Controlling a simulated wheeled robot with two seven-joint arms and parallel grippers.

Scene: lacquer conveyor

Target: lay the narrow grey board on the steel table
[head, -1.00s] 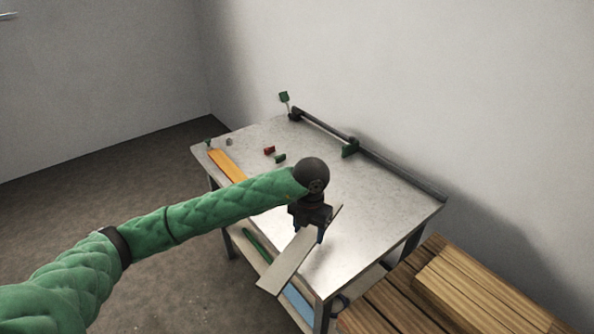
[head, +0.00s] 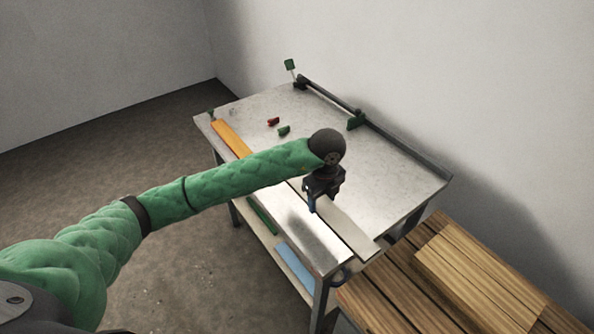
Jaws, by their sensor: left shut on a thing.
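The narrow grey board (head: 350,233) is in the middle right of the head view, over the front right part of the steel table (head: 400,185). My left gripper (head: 314,207) is shut on the board, near its far-left part, which my gripper and green arm partly hide. The board lies roughly along the table's length and looks flat, with a dark line along its near edge. I cannot tell whether it touches the tabletop. My right gripper is not in view.
An orange board (head: 230,138) lies at the table's left end. A red block (head: 273,121) and a green block (head: 284,131) sit near the back. A rail with a green stop (head: 355,121) runs along the far edge. A wooden slatted surface (head: 450,275) adjoins at right.

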